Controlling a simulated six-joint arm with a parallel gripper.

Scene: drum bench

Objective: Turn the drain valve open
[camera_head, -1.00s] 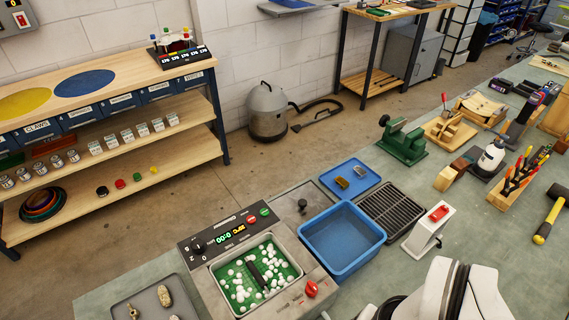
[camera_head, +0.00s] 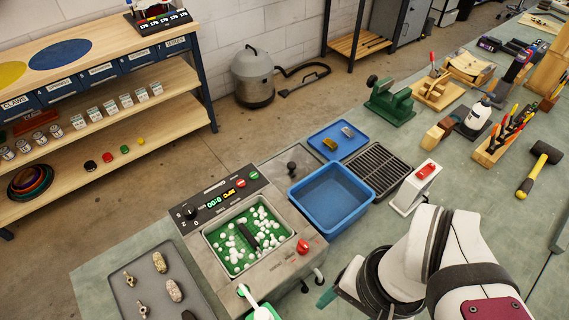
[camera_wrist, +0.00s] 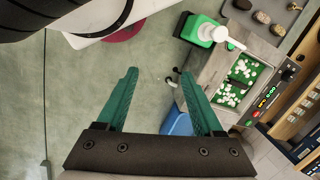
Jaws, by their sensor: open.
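The tumbling machine (camera_head: 245,230) stands on the bench with a green tub of white media. A red knob (camera_head: 303,247) sits on its right front corner. Small dark pipe or lever fittings (camera_head: 318,272) stick out of its side below the knob; I cannot tell which is the drain valve. The fittings also show in the wrist view (camera_wrist: 172,80), ahead of and between the fingertips, near the right finger. My gripper (camera_wrist: 158,85) has two green fingers spread wide with nothing between them.
A green box with a white handle (camera_wrist: 203,32) stands close in front of the machine. A blue bin (camera_head: 333,194) and a white switch stand (camera_head: 413,190) are behind my arm. A tray of stones (camera_head: 160,285) lies left. Bare bench lies left of the fingers in the wrist view.

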